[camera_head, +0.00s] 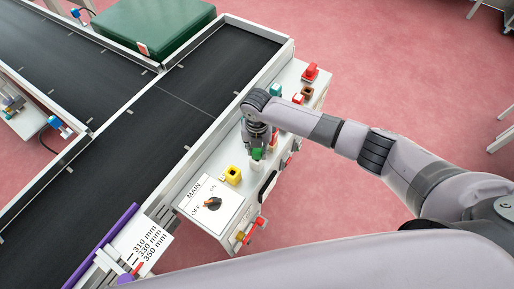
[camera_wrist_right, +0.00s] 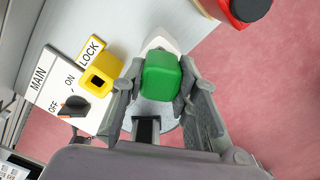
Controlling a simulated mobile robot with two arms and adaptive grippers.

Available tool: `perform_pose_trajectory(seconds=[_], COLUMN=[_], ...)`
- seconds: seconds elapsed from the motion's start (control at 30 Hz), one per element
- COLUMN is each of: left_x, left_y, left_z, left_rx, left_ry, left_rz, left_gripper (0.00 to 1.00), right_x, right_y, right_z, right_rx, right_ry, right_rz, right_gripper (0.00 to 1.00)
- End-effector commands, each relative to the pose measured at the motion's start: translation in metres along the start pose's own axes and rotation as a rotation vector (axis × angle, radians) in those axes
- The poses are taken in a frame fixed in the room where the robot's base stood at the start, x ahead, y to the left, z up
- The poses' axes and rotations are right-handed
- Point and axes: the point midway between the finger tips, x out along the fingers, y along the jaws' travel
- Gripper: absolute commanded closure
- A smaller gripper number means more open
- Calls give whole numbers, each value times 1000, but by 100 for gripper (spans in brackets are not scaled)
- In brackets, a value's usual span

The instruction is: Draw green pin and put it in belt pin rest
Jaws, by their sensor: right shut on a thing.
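The green pin (camera_head: 257,153) shows as a green block under my right gripper (camera_head: 257,147) at the control panel beside the belt. In the right wrist view my right gripper (camera_wrist_right: 161,95) is shut on the green pin (camera_wrist_right: 160,76), with one finger on each side. A white piece (camera_wrist_right: 161,39) shows just behind the green head; it also shows below the pin in the head view (camera_head: 257,165). The pin's lower part is hidden, so I cannot tell whether it is still seated. I cannot tell which part is the belt pin rest. My left gripper is not in view.
A yellow square socket (camera_wrist_right: 102,73) by the LOCK label stands close to the pin. The MAIN switch (camera_head: 213,203) is nearby. Red (camera_head: 310,73) and teal (camera_head: 275,90) parts stand farther along the panel. The black belt (camera_head: 170,100) is bare.

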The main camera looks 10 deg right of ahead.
Motion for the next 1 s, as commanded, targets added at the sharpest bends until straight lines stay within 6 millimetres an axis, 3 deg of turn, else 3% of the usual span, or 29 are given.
perform_pose_trajectory(seconds=[0.53,0.57,0.87,1.0], left_x=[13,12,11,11], left_y=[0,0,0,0], left_z=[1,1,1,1], left_rx=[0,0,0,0], left_ry=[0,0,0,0], left_rz=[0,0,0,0], left_gripper=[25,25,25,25], right_x=[18,16,16,16], right_y=[0,0,0,0], right_z=[0,0,0,0], right_rx=[-1,-1,-1,-1], right_ry=[0,-1,0,0], right_rz=[1,1,1,1], right_gripper=[100,70,50,49])
